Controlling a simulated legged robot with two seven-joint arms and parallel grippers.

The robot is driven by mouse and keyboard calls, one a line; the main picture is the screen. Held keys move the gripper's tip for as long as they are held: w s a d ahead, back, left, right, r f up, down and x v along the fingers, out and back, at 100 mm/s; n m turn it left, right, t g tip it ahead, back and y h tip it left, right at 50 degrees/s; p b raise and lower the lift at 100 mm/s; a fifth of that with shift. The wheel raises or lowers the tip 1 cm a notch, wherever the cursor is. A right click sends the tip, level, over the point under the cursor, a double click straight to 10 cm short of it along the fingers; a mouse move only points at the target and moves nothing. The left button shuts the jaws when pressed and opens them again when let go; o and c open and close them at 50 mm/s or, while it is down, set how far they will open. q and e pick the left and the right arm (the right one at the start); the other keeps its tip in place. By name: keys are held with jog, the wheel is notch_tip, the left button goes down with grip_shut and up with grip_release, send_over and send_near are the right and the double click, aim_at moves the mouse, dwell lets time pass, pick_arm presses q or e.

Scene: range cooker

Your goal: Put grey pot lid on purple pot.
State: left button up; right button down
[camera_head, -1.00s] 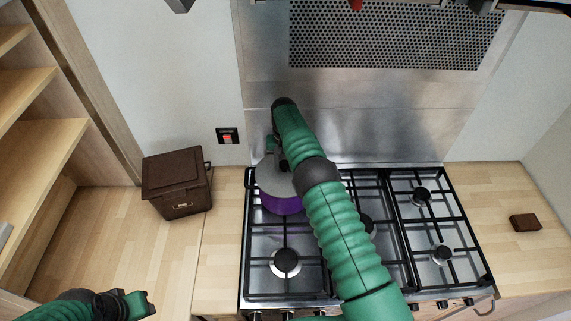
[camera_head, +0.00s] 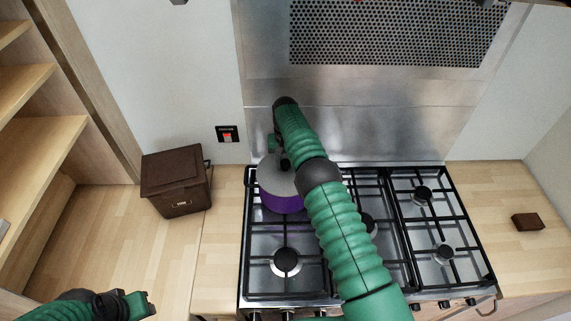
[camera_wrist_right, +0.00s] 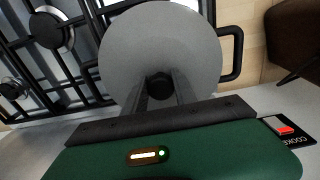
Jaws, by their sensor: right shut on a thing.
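The purple pot (camera_head: 283,203) stands on the back left burner of the cooker. The grey pot lid (camera_head: 274,178) lies over its top in the head view, and its disc fills the upper middle of the right wrist view (camera_wrist_right: 160,45). My right gripper (camera_wrist_right: 160,88) is shut on the dark knob of the lid. In the head view my right arm partly covers the lid and pot. A black pot handle shows beside the lid in the wrist view. Whether the lid sits fully on the rim is hard to tell. My left gripper (camera_head: 147,304) is at the lower left, away from the pot; its jaws are unclear.
The gas cooker (camera_head: 287,290) has black grates and several burners. A brown box (camera_head: 176,184) stands on the counter to the left, and a small dark block (camera_head: 527,222) lies on the right counter. A steel backsplash and cooker switch (camera_head: 228,134) are behind.

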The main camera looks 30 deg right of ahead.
jog(key=shift+s+a+f, duration=0.2)
jog(key=shift+s+f, duration=0.15)
jog(key=shift+f, duration=0.2)
jog(key=shift+f+b, duration=0.15)
jog(key=shift+b, duration=0.25)
jog(key=c, duration=1.1)
grip_release()
jog(key=shift+o, duration=0.9)
jog(key=shift+a, duration=0.1)
jog(key=shift+w+a, duration=0.15)
jog(key=shift+d, duration=0.45)
jog(key=shift+w+a+r, duration=0.15)
jog(key=shift+r, duration=0.05)
